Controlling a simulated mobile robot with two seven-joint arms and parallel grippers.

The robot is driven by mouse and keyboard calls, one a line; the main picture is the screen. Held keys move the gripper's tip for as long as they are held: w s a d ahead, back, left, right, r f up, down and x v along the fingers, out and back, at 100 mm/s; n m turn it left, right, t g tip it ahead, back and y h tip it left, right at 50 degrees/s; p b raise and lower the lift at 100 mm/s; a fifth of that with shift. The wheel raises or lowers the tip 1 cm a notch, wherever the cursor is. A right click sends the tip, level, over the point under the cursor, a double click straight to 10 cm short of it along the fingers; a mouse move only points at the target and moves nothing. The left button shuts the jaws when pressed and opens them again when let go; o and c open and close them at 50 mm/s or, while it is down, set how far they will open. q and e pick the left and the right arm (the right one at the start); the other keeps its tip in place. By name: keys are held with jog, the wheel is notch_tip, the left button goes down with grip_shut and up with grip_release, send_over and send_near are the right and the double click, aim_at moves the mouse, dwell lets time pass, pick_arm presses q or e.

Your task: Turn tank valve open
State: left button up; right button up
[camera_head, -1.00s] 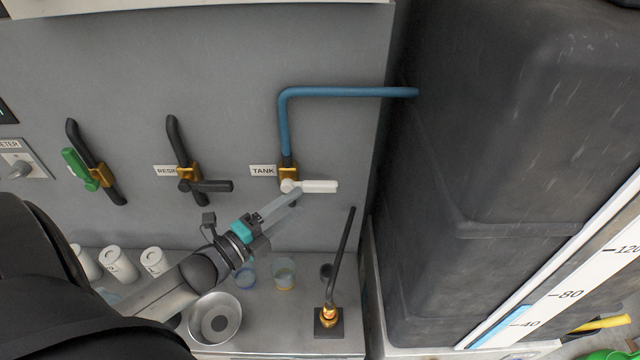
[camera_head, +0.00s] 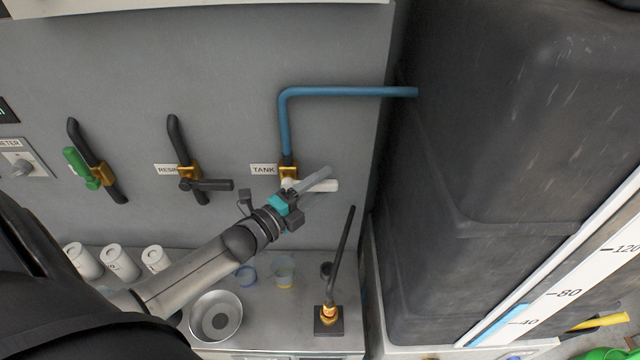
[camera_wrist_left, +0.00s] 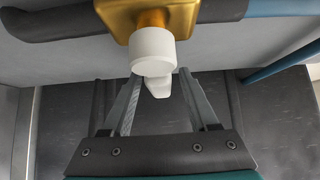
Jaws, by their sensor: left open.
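The tank valve is a brass body (camera_head: 288,170) on a blue pipe (camera_head: 285,125), beside a TANK label (camera_head: 263,169). Its white handle (camera_head: 328,186) points right, level across the pipe. My left gripper (camera_head: 318,180) is at the handle, its fingers partly covering it in the head view. In the left wrist view the open fingers (camera_wrist_left: 160,97) stand on either side of the white handle (camera_wrist_left: 159,86), under the brass body (camera_wrist_left: 150,17). I cannot tell whether a finger touches it. My right gripper is not in view.
A RESIN valve (camera_head: 190,178) with a black handle and a green-handled valve (camera_head: 93,175) are to the left. A large dark tank (camera_head: 500,130) stands right.

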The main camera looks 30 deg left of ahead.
pick_arm(q)
grip_shut()
dwell(0.3)
dwell(1.0)
